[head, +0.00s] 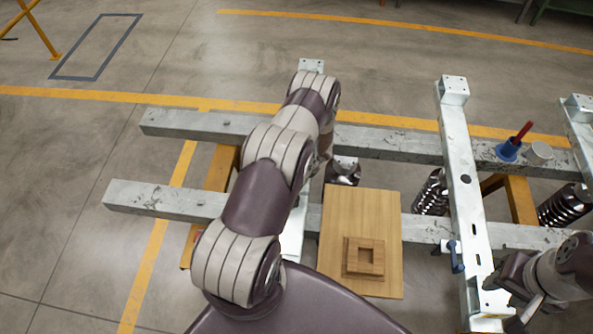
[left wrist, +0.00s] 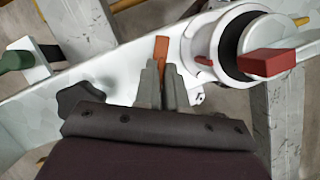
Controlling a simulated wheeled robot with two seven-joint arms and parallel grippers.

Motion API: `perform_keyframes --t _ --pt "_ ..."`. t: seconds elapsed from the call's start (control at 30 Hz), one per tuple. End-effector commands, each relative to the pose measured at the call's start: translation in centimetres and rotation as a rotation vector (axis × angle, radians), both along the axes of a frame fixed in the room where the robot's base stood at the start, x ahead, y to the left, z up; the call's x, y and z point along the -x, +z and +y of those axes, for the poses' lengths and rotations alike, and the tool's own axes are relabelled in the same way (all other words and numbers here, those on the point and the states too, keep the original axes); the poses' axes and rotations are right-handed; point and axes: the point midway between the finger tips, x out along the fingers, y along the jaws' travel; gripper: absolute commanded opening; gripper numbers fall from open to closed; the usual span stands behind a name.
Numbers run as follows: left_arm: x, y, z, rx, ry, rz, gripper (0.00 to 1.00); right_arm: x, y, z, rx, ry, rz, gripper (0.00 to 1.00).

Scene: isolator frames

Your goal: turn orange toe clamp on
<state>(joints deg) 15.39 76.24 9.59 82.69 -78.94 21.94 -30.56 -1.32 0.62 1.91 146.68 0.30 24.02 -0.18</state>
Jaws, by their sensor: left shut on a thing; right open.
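The orange toe clamp handle (left wrist: 161,50) shows in the left wrist view as a short upright orange piece on the white metal beam. My left gripper (left wrist: 160,75) has its fingers close together at the lower end of this piece and is shut on it. In the head view my left arm hides the clamp, and I cannot make out the left fingertips. My right gripper (head: 508,296) is open at the lower right of the head view, over the right light metal beam and apart from the orange clamp.
A blue cup (head: 508,151) with a red-handled tool and a grey cup (head: 540,152) stand on the frame. A blue clamp (head: 456,258) sits on the right beam. A black knob (left wrist: 80,97) is left of my left fingers.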

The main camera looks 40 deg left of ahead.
Motion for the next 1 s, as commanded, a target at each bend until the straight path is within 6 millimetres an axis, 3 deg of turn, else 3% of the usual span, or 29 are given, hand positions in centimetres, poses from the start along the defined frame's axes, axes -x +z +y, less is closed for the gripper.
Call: perform_keyframes --t 0.27,0.47,1.0 --pt "0.0 -0.2 0.0 0.002 -0.037 -0.002 0.0 0.0 -0.6 0.0 0.0 0.0 0.0 0.45" --pt "0.1 -0.5 0.0 0.002 -0.135 -0.001 0.0 0.0 -2.2 0.0 0.0 0.0 0.0 0.45" --pt "0.4 -1.2 0.1 0.002 -0.629 -0.002 0.0 0.0 -11.6 0.0 0.0 0.0 0.0 0.45"
